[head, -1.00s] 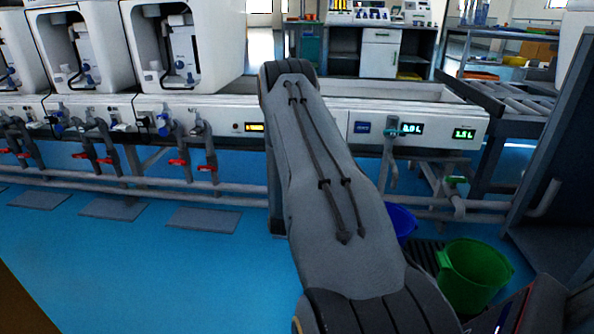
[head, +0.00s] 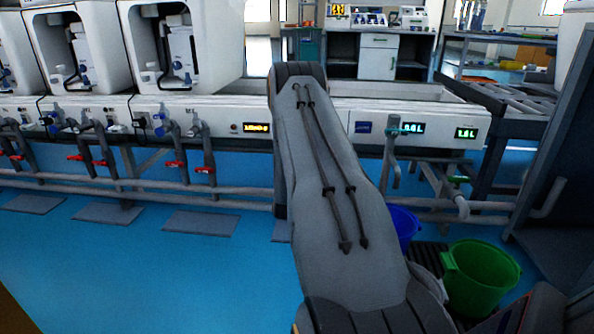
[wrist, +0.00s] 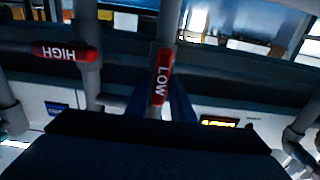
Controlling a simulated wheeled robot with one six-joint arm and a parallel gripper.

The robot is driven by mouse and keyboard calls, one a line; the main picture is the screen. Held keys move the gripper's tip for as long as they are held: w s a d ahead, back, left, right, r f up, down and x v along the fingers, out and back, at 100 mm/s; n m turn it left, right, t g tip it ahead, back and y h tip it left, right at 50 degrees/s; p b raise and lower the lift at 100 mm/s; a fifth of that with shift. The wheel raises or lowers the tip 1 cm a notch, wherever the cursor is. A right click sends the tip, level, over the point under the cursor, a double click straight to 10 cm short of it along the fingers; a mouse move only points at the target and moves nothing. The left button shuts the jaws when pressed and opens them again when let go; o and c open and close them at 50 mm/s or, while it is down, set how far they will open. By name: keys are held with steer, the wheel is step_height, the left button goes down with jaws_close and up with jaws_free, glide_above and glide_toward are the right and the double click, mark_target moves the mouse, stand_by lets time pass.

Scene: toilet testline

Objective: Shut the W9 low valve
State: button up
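In the wrist view, a red handle marked LOW (wrist: 161,78) runs nearly in line with its grey pipe. A red handle marked HIGH (wrist: 55,52) lies crosswise on the left, its lettering upside down. My gripper (wrist: 161,108) is dark blue, with a finger on either side of the LOW handle's near end. I cannot tell whether the fingers touch or grip it. In the head view, my arm hides my gripper and whatever lies behind it. No W9 label is readable.
Other red valve handles (head: 175,164) hang under the white bench (head: 340,108) on the left. A lit display (head: 466,133) is on the right. A blue bucket (head: 403,224) and a green bucket (head: 480,277) stand near my arm. The blue floor on the left is mostly open.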

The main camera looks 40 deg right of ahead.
jaws_close()
steer(key=shift+m+p, duration=0.3)
steer(key=shift+p, duration=0.05)
steer(key=m+p, duration=0.2)
steer(key=shift+s+m, duration=0.2)
steer(key=shift+m, duration=0.1)
steer(key=m+p, duration=0.2)
steer(key=m, duration=0.1)
steer(key=m+p, duration=0.2)
steer(key=shift+s+d+f, duration=0.15)
steer(key=shift+s+d, duration=0.05)
steer(key=shift+d, duration=0.05)
steer(key=shift+s+d+f+m+p, duration=0.15)
steer(key=shift+m+p, duration=0.65)
steer(key=shift+m, duration=0.8)
steer(key=shift+w+a+f+m+p, duration=0.15)
steer(key=shift+m+p, duration=0.65)
steer(key=shift+m, duration=0.8)
steer(key=shift+s+d+f+m+p, duration=0.1)
steer(key=shift+f+m+p, duration=0.15)
steer(key=shift+m+p, duration=0.95)
steer(key=shift+m+b, duration=0.35)
steer(key=shift+m, duration=0.15)
